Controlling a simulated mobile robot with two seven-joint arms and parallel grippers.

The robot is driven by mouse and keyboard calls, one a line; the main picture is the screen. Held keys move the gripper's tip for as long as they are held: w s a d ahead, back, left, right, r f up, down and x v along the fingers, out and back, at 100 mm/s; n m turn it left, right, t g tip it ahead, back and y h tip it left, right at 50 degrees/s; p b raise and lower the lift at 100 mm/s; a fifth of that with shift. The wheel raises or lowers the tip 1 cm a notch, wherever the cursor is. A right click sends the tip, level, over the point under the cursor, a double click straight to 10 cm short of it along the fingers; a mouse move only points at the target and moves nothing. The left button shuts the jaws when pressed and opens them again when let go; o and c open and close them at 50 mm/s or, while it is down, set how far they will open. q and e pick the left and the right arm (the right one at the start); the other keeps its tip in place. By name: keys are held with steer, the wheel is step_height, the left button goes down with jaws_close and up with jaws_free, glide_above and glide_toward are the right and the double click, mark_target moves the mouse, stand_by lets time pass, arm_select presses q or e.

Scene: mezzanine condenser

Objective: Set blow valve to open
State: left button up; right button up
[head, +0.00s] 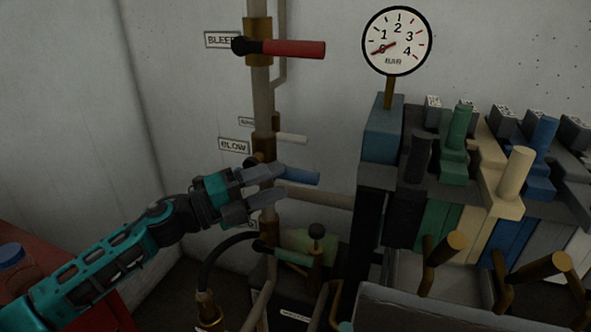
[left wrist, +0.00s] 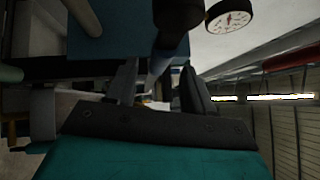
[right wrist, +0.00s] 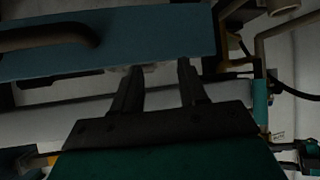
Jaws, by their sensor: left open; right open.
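The blow valve's blue lever (head: 300,177) points right from the brown vertical pipe, beside the BLOW label (head: 234,146) in the head view. My left gripper (head: 279,184) is open at the lever, its fingers reaching in from the left and covering the lever's inner end. In the left wrist view, a blue-grey bar (left wrist: 160,65) shows between the open fingers (left wrist: 160,82); I cannot tell whether they touch it. My right gripper (right wrist: 157,82) is open in the right wrist view, below a blue panel (right wrist: 150,38), and out of the head view.
Above is a red lever (head: 295,48) by the BLEED label; a white lever (head: 291,139) sits between. A green lever (head: 287,256) is below. A gauge (head: 397,41) tops the blue block (head: 383,130) at right. Coloured blocks and brass handles (head: 443,250) crowd the right.

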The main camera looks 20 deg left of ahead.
mark_target(285, 178)
arm_select(q)
steer(key=shift+p+x, duration=0.35)
steer(key=shift+x, duration=2.3)
steer(key=shift+c, duration=0.4)
steer(key=shift+a, duration=0.1)
jaws_close()
